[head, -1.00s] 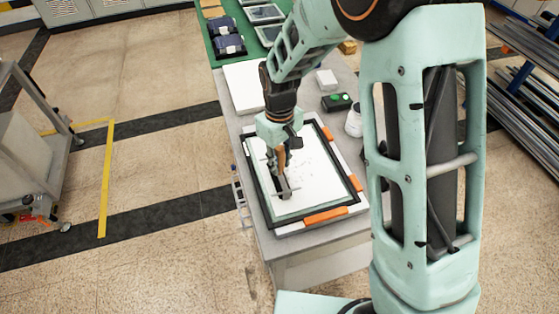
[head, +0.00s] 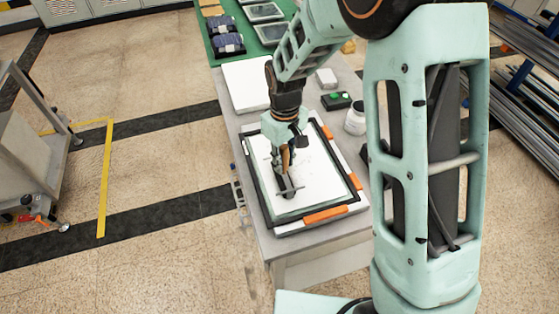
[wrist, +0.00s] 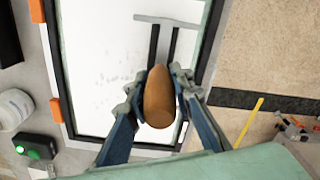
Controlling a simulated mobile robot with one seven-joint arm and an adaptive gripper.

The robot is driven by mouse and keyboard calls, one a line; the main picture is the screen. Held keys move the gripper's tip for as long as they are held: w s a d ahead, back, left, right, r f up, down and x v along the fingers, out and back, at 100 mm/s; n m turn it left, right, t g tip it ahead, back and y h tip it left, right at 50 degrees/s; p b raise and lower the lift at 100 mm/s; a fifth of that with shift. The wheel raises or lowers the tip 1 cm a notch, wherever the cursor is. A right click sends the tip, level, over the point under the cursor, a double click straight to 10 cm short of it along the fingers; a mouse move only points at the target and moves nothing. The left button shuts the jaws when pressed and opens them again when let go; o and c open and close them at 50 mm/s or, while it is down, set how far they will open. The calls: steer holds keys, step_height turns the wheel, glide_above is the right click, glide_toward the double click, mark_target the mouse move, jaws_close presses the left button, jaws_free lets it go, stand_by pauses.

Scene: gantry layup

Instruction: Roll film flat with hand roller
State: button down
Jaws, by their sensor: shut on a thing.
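My gripper (wrist: 158,90) is shut on the brown handle of the hand roller (wrist: 160,98). In the head view my gripper (head: 284,160) points down over the left part of the white film (head: 320,178). I cannot tell whether the roller drum touches the film. The film also shows in the wrist view (wrist: 95,70), with small grey marks on it. It lies inside a dark rectangular frame (head: 262,203) with orange and white pieces along its edges.
The grey table (head: 250,125) holds a white panel (head: 245,85), a small box with green buttons (head: 336,101) and a white jar (head: 355,120). A green mat (head: 228,58) with dark blue packs and trays lies at the far end. A cart (head: 30,140) stands left on open floor.

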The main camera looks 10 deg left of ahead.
steer(key=shift+w+d, duration=2.7)
steer(key=shift+d, duration=2.9)
steer(key=shift+s+a+f+b, duration=0.1)
steer(key=shift+s+a+b, duration=0.2)
steer(key=shift+s+a, duration=1.25)
steer(key=shift+s+a+r+b, duration=0.1)
steer(key=shift+s+a+b, duration=0.3)
steer(key=shift+a, duration=2.2)
steer(key=shift+s+a+f+b, duration=0.1)
steer(key=shift+s+a+b, duration=0.1)
steer(key=shift+s+a, duration=1.35)
steer(key=shift+w+a, duration=0.5)
steer(key=shift+r+p, duration=1.8)
steer(key=shift+r, duration=0.8)
